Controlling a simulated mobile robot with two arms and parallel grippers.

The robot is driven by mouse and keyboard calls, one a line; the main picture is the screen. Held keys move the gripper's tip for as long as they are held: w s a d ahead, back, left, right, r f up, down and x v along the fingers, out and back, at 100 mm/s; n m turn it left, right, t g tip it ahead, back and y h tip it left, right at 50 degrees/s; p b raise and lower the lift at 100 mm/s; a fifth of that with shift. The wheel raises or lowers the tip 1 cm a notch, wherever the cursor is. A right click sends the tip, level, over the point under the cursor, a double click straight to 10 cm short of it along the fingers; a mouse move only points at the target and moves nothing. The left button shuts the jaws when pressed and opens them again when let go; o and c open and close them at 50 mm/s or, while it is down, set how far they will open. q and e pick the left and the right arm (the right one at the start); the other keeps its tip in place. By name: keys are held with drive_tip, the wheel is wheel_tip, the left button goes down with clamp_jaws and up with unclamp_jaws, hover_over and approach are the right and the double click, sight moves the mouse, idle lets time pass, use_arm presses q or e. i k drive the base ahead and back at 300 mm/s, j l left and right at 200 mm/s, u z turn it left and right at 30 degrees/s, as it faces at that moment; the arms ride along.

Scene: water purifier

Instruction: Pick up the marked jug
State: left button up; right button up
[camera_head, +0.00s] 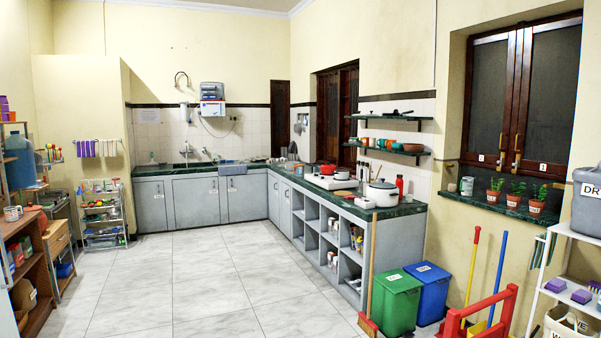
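I cannot clearly make out a marked jug in the head view. A large translucent blue water container (19,161) stands on the shelving at the far left; no mark on it is readable. A small pale item with dark lettering (152,158) is at the back left end of the counter (150,171), too small to identify. Neither of my grippers is in view.
Open tiled floor (190,275) fills the middle. A wooden shelf (35,285) and a wire rack (102,215) line the left. Green (398,300) and blue (428,290) bins, a broom (369,270) and a red frame (480,315) stand at the right front.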

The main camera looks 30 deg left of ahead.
sight(299, 168)
drive_tip(key=i+j+u, duration=0.6)
drive_tip(key=i, duration=0.35)
drive_tip(key=i+j+u, duration=0.25)
drive_tip(key=i, duration=0.25)
drive_tip(key=i+u, duration=0.3)
drive_tip(key=i, duration=5)
